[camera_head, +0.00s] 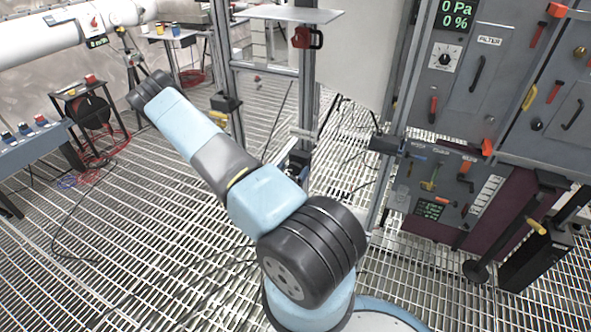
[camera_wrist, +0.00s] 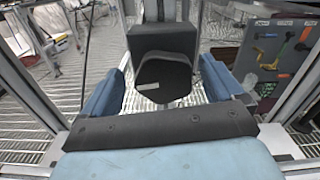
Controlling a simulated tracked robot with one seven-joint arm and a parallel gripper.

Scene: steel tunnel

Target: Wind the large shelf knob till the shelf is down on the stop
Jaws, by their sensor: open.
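In the wrist view, a large dark knob (camera_wrist: 172,74) with a small pale mark on its near edge sits in front of a dark block (camera_wrist: 160,39). My gripper (camera_wrist: 162,69) is open, with one blue finger on each side of the knob. I cannot tell whether either finger touches it. In the head view, a pale flat plate (camera_head: 290,13), which looks like the shelf, is at the top of a metal frame (camera_head: 307,85). My arm crosses the middle of that view, and my gripper and the knob cannot be made out clearly there. The stop cannot be identified.
A grey control panel (camera_head: 455,75) with levers and green displays stands at the right. A red handled object (camera_head: 307,38) is just below the plate. Tables and a cable reel (camera_head: 90,110) are at the left. Cables lie on the open grating floor (camera_head: 150,215).

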